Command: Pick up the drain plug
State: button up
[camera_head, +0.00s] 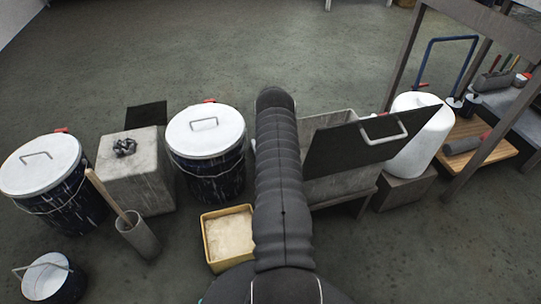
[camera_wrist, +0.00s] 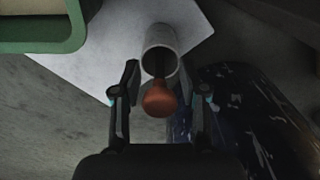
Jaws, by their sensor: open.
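In the wrist view, a reddish-brown rounded knob (camera_wrist: 159,99), which looks like the drain plug, lies between the two fingers of my gripper (camera_wrist: 158,72). The fingers are apart, with dark gaps on both sides of the knob. Just beyond the knob is the open end of a pale grey tube (camera_wrist: 160,38), and I cannot tell whether the knob sits in it or only in front of it. In the head view my arm runs up the middle, and my gripper and the knob cannot be seen.
In the wrist view, a dark streaked drum (camera_wrist: 250,115) is close on the right and a green-edged box (camera_wrist: 45,46) is upper left. The head view shows lidded drums (camera_head: 205,165), a yellow tray (camera_head: 206,242) and a grey trough (camera_head: 340,190) around my arm; floor beyond is clear.

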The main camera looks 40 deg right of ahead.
grip_shut()
dwell(0.3)
